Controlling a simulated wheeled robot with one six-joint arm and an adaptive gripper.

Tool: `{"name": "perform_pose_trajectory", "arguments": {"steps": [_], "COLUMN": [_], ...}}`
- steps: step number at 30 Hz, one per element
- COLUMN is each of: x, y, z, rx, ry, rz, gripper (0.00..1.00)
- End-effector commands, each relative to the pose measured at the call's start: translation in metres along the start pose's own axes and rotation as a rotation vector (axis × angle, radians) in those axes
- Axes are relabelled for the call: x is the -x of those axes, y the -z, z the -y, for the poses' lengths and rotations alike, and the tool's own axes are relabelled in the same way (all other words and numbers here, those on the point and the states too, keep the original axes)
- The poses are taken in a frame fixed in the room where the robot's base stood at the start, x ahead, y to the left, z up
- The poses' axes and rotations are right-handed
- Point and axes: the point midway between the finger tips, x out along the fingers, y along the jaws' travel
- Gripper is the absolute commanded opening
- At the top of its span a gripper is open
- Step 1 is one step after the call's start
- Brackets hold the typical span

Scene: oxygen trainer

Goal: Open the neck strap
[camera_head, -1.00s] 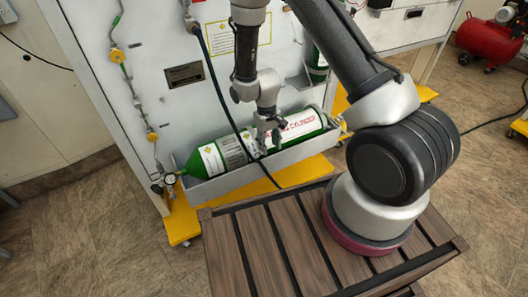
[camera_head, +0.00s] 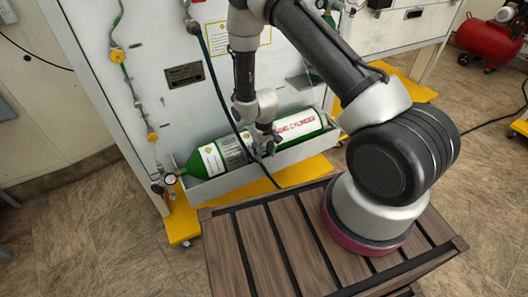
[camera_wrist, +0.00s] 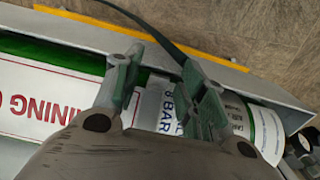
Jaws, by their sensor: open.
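A green cylinder (camera_head: 215,159) with white labels lies in a grey trough (camera_head: 205,188) at the panel's foot; it also fills much of the wrist view (camera_wrist: 65,55). My gripper (camera_head: 262,146) is over the cylinder's middle. In the wrist view my gripper's two fingers (camera_wrist: 160,64) are apart, with part of a label between them and nothing clearly held. A dark hose or strap (camera_head: 222,95) hangs across the cylinder to the trough's front; the wrist view shows a dark band (camera_wrist: 140,28) reaching the fingertips' side. I cannot make out a separate neck strap.
A gauge (camera_head: 170,179) sits at the cylinder's left end, with a thin line and yellow fittings (camera_head: 117,56) above. Yellow base rails (camera_head: 183,220) lie under the panel. A brown slatted platform (camera_head: 240,240) is in front. Open floor (camera_head: 90,245) lies to the left.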

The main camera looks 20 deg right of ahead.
Motion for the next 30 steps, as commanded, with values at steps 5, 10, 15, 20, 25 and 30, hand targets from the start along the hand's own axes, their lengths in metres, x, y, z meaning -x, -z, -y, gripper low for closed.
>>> {"name": "perform_pose_trajectory", "arguments": {"steps": [5, 10, 15, 20, 25, 30], "x": [0.000, 0.000, 0.001, 0.008, 0.024, 0.049], "y": [0.000, 0.000, 0.000, 0.002, 0.006, 0.013], "z": [0.000, 0.000, 0.000, 0.000, 0.000, 0.000], "rx": [0.000, 0.000, 0.000, 0.000, -0.001, 0.000], "ry": [0.000, 0.000, 0.000, 0.000, 0.001, 0.000], "rz": [0.000, 0.001, 0.006, 0.038, 0.121, 0.136], "gripper": [0.12, 0.00, 0.00, 0.00, 0.00, 0.00]}}
